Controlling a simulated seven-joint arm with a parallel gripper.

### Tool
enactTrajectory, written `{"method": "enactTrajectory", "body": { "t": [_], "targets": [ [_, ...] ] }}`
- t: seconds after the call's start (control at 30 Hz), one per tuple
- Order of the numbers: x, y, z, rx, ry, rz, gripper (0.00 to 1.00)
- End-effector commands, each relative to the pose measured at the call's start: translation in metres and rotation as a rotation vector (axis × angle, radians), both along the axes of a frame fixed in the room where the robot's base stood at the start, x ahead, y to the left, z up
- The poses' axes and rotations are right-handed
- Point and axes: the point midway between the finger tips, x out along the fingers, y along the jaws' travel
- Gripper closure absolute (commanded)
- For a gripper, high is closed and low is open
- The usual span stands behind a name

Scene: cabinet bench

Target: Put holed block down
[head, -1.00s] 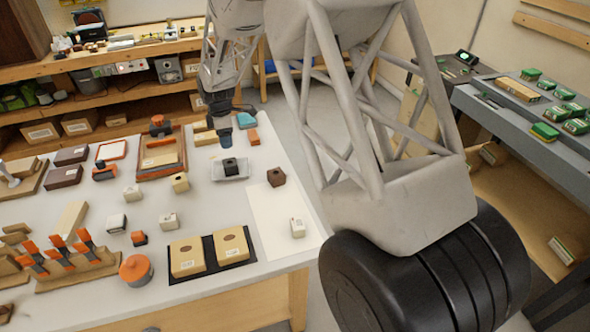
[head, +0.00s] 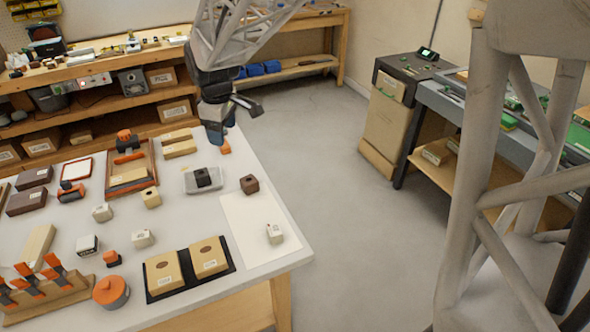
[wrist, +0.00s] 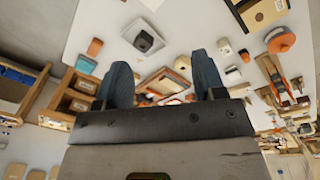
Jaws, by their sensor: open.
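A dark block with a hole in its top (head: 203,177) sits upright in a small grey tray (head: 188,184) on the white table. The wrist view shows this block (wrist: 145,40) in the tray too. A brown block with a dark hole (head: 249,184) stands at the far edge of a white sheet. I cannot tell which of these the task means. My gripper (head: 215,132) is above the table's far side, beyond the grey tray and apart from it. In the wrist view its two blue fingers (wrist: 163,78) are spread, with nothing held between them.
Two tan blocks with oval marks (head: 209,257) lie on a black mat. A small white block (head: 274,234) stands on the white sheet (head: 245,225). A wooden tray (head: 131,176), small blocks and an orange round pot (head: 110,292) fill the left. Floor lies right of the table.

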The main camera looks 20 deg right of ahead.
Motion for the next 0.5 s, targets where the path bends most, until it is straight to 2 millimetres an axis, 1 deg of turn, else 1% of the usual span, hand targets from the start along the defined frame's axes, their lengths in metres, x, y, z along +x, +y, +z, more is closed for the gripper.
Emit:
{"method": "enactTrajectory", "body": {
  "t": [0.03, 0.23, 0.5],
  "targets": [
    [-0.015, -0.004, 0.007, 0.003, -0.007, -0.036, 0.36],
    [-0.069, -0.017, 0.027, 0.021, -0.028, -0.197, 0.36],
    [-0.143, -0.032, 0.043, 0.05, -0.058, -0.412, 0.36]
  ]
}}
